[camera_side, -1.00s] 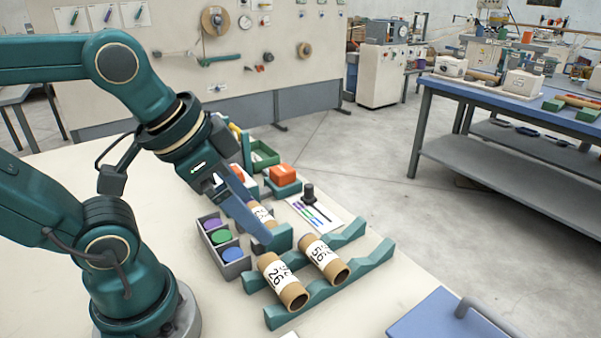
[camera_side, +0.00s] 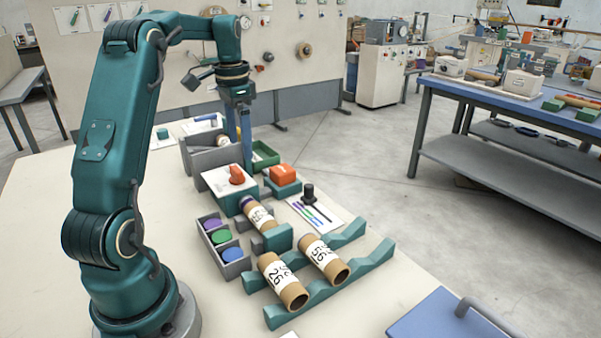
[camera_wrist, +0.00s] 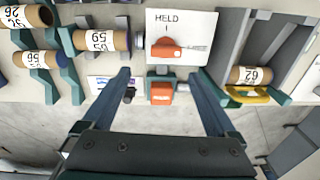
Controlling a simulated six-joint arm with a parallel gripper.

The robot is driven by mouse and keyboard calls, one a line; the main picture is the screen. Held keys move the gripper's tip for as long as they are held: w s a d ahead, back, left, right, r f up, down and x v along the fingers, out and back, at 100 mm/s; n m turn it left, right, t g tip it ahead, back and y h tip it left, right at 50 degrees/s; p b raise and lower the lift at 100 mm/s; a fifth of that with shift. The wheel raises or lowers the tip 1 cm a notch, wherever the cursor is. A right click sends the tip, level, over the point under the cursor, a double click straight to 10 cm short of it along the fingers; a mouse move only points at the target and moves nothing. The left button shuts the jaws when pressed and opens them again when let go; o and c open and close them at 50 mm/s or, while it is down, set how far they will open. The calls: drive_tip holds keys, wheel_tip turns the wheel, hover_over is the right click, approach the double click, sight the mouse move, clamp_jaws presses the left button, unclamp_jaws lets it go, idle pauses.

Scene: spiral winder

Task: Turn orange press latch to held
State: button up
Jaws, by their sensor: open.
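The orange press latch (camera_side: 236,174) is a knob on a white plate (camera_side: 214,180). In the wrist view the latch (camera_wrist: 165,47) lies sideways, its narrow end toward a small blurred label on the right. The plate (camera_wrist: 195,20) bears the word HELD above the knob, with a short tick below it. My gripper (camera_side: 240,142) points down behind the plate in the side view. In the wrist view its fingers (camera_wrist: 160,82) are wide apart and empty, with their tips below the knob in the picture. An orange block (camera_wrist: 161,91) shows between them; I see no contact.
The orange block (camera_side: 283,174) sits on a green base beside the plate. A tube marked 59 (camera_wrist: 100,40) lies next to the plate. A grey trough (camera_wrist: 232,55) holds tube 62 (camera_wrist: 250,75). Tubes 26 (camera_side: 282,280) and 56 (camera_side: 326,258) rest on green racks.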

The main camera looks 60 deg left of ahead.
sight(236, 168)
drive_tip(key=shift+s+a+f+n, duration=0.15)
drive_tip(key=shift+s+a+f, duration=0.2)
drive_tip(key=shift+f, duration=0.1)
drive_tip(key=shift+s+a+f+n, duration=0.15)
drive_tip(key=shift+s+a+f, duration=0.15)
drive_tip(key=shift+f, duration=2.5)
drive_tip(key=c, duration=1.4)
drive_tip(key=shift+o, duration=0.2)
